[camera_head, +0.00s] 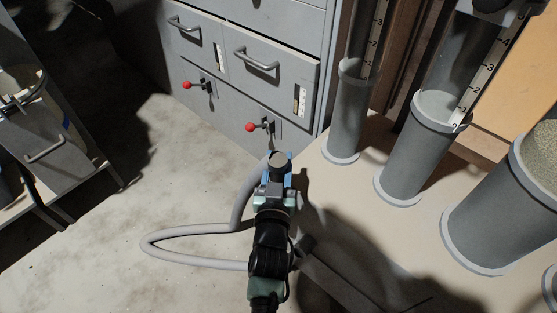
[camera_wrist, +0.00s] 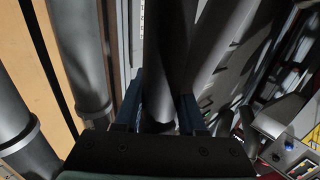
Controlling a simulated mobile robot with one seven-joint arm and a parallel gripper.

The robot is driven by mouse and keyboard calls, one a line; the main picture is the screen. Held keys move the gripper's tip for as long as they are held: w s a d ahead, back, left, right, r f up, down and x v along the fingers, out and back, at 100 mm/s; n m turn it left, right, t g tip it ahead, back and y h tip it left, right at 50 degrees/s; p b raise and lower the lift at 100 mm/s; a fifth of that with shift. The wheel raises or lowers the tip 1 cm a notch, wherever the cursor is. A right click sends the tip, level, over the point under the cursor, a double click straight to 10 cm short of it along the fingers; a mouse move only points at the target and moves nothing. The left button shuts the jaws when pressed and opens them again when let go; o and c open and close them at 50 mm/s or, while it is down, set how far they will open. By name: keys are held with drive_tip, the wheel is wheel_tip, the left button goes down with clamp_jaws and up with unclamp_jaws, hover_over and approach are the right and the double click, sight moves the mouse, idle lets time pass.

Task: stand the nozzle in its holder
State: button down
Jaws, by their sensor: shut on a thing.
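My gripper (camera_head: 276,180) is at the lower middle of the head view, its blue fingers shut on the nozzle (camera_head: 280,160), a dark grey round piece whose end faces the camera. In the wrist view the nozzle (camera_wrist: 163,60) runs as a dark tube between the two blue fingers of my gripper (camera_wrist: 158,115). A grey hose (camera_head: 190,232) comes from beside the gripper and loops out to the left and back. I cannot tell which thing is the nozzle's holder; no empty holder can be made out clearly.
Several grey upright tubes with collars and scales, one of them here (camera_head: 415,155), stand on the beige surface (camera_head: 345,188) at the right. A grey drawer cabinet (camera_head: 290,100) with red-knobbed levers (camera_head: 250,127) stands behind. A grey bin (camera_head: 45,150) is at the left. Open floor (camera_head: 150,190) lies between.

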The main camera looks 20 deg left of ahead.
drive_tip(key=shift+c, duration=2)
unclamp_jaws()
drive_tip(key=shift+s, duration=0.15)
drive_tip(key=shift+s+f, duration=0.1)
drive_tip(key=shift+s, duration=0.1)
drive_tip(key=v, duration=1.2)
drive_tip(key=shift+p, duration=0.35)
drive_tip(key=shift+s+d, duration=0.1)
drive_tip(key=shift+s, duration=0.1)
